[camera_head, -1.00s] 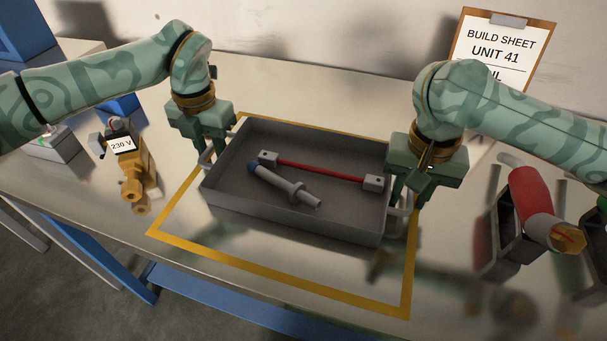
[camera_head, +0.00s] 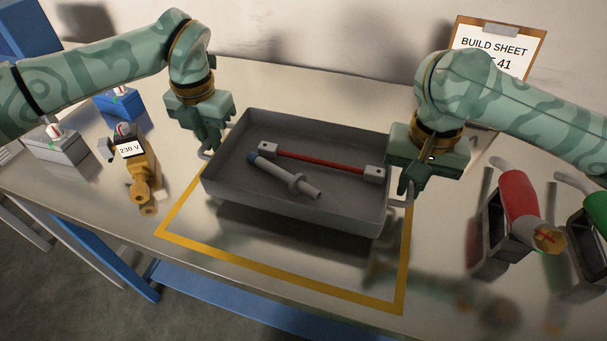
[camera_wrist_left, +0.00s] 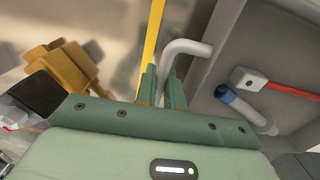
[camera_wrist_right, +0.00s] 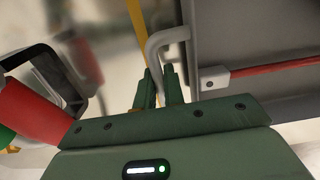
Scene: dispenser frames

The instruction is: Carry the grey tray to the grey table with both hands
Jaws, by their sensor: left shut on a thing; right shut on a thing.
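The grey tray (camera_head: 290,212) hangs level a little above the metal bench, with a shadow under it. It holds a red rod with grey end blocks (camera_head: 320,161) and a grey shaft with a blue end (camera_head: 290,180). My left gripper (camera_head: 208,148) is shut on the tray's left handle, which shows in the left wrist view (camera_wrist_left: 185,48). My right gripper (camera_head: 402,190) is shut on the right handle, seen in the right wrist view (camera_wrist_right: 165,38).
A yellow outline (camera_head: 280,283) marks the bench below the tray. An orange device labelled 230 V (camera_head: 140,170) stands left, near blue (camera_head: 119,104) and grey (camera_head: 58,148) boxes. A build sheet clipboard (camera_head: 497,45) leans behind.

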